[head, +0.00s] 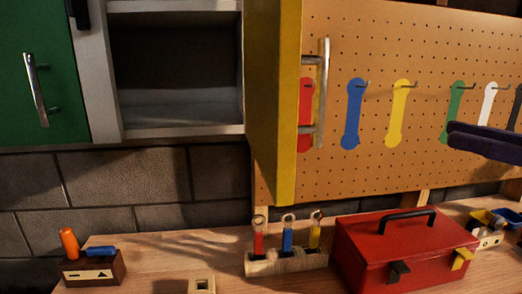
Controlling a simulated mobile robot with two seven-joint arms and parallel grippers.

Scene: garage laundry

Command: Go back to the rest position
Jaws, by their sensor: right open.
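My right gripper (455,135) reaches in from the right edge of the head view. Its dark fingers point left, in front of the pegboard (330,180) and beside the green wrench outline. It is open and nothing shows between its fingers. Most of it and its arm lie beyond the picture edge. My left gripper is not in view.
The yellow cabinet door (276,100) stands open beside the pegboard, showing an empty shelf. A green door (35,90) is at left. On the workbench (150,240) stand a red toolbox (405,250), a wooden rack (287,264) with coloured wrenches, and a tool block (95,270).

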